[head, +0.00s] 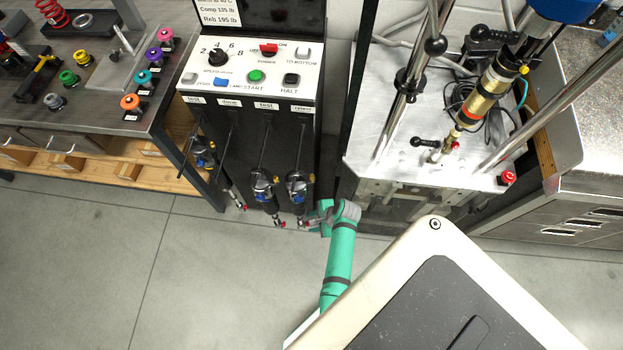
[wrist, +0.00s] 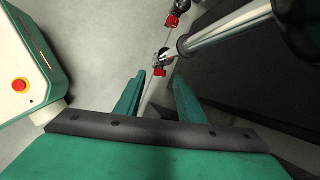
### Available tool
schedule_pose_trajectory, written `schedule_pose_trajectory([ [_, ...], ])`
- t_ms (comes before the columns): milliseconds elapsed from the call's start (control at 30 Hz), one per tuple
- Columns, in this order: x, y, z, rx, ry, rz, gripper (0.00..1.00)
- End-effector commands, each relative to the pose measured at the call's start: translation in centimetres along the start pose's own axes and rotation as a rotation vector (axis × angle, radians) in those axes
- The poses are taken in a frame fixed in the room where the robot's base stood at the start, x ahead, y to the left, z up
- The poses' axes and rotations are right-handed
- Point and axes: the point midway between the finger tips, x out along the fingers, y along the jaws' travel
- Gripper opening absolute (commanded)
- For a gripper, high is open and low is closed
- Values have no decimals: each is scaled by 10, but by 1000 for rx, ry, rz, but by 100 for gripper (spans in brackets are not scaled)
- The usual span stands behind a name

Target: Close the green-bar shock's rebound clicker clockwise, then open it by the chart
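Several shocks hang on the front of the black cabinet in the head view: a right one (head: 298,186), a middle one (head: 263,185) and a left one (head: 205,155). Each has a small red knob at its lower end. I cannot make out a green bar on any of them. My gripper (head: 308,222) is low beside the right shock's lower end. In the wrist view my gripper (wrist: 156,98) is open, its two green fingers apart. A red knob (wrist: 160,72) on a shock's lower end is just beyond the fingertips; contact cannot be told.
A control panel (head: 248,70) with a dial and buttons tops the cabinet. Right of it stands the dyno (head: 390,125) with a gold and black shock (head: 487,97) mounted. A bench (head: 100,115) with coloured parts is at left. The floor (head: 90,270) in front is clear.

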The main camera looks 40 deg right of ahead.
Motion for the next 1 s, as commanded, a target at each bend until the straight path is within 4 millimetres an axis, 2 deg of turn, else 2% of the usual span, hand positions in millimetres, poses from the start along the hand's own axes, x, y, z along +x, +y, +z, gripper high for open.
schedule_pose_trajectory([
  [200,16,1,0,0,0,1,36],
  [500,18,0,0,-1,0,0,36],
  [533,18,0,0,-1,0,0,31],
  [667,18,0,0,-1,0,0,0],
  [1000,18,2,0,-11,0,-27,0],
])
